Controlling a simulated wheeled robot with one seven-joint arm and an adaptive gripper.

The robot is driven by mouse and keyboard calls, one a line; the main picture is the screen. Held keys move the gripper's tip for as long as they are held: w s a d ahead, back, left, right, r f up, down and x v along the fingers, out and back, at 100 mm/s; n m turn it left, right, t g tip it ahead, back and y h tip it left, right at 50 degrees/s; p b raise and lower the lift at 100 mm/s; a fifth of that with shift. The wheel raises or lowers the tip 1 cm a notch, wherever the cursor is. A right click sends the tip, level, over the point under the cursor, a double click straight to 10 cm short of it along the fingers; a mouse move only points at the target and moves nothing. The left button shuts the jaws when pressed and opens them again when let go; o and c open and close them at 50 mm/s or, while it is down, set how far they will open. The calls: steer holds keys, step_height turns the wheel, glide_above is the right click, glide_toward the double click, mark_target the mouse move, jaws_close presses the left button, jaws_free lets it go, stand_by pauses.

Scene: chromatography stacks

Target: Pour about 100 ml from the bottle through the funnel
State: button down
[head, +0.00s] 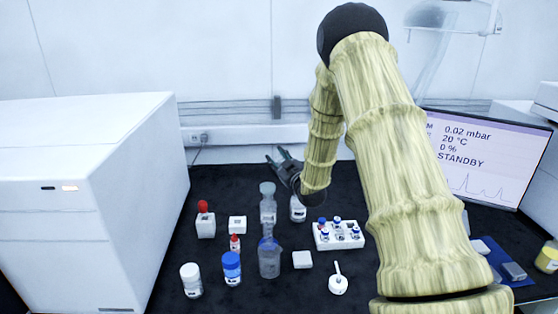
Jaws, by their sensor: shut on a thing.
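My gripper (280,160) is dark grey, with its fingers towards the upper left at the back of the black bench mat. The contact of the fingers is too small to see clearly. Just left of it stands a clear vessel (268,212) with a grey-green, funnel-like top (267,188). In front of that stands a clear bottle (269,264) with a blue ring at its neck. Liquid levels are too small to read.
A white rack (325,244) of blue-capped vials stands to the right. Red-capped (204,222), blue-capped (231,268) and white-capped bottles (191,281) stand to the left. A small white block (302,260) and white round item (338,284) lie in front. A white instrument (85,200) bounds the left, a monitor (480,165) the right.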

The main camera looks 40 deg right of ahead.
steer(key=shift+a+f+n+b, duration=0.2)
steer(key=shift+f+n+b, duration=0.1)
steer(key=shift+n+b, duration=0.4)
steer(key=shift+w+f+n, duration=0.1)
steer(key=shift+f+n, duration=0.05)
steer(key=shift+n, duration=0.25)
steer(key=shift+a+f+n+b, duration=0.15)
steer(key=shift+f+n+b, duration=0.35)
steer(key=shift+n+b, duration=0.5)
stand_by(0.6)
steer(key=shift+a+f+y+b, duration=0.1)
steer(key=shift+f+y+b, duration=0.2)
steer(key=shift+b, duration=0.25)
steer(key=shift+a+f+n+t+b, duration=0.15)
steer(key=shift+f+n+t+b, duration=0.15)
steer(key=shift+n+b, duration=0.45)
steer(key=shift+r+n+b, duration=0.1)
steer(key=shift+n+b, duration=0.3)
steer(key=shift+n, duration=0.35)
steer(key=shift+a+f+n+y+b, duration=0.15)
steer(key=shift+n+b, duration=0.4)
steer(key=shift+n, duration=0.05)
steer(key=shift+a+f+n+y+b, duration=0.1)
steer(key=shift+n+y+b, duration=0.05)
steer(key=shift+n+b, duration=0.4)
stand_by(0.4)
steer(key=shift+a+n+b, duration=0.15)
steer(key=shift+n+b, duration=0.65)
steer(key=shift+n, duration=0.35)
stand_by(0.5)
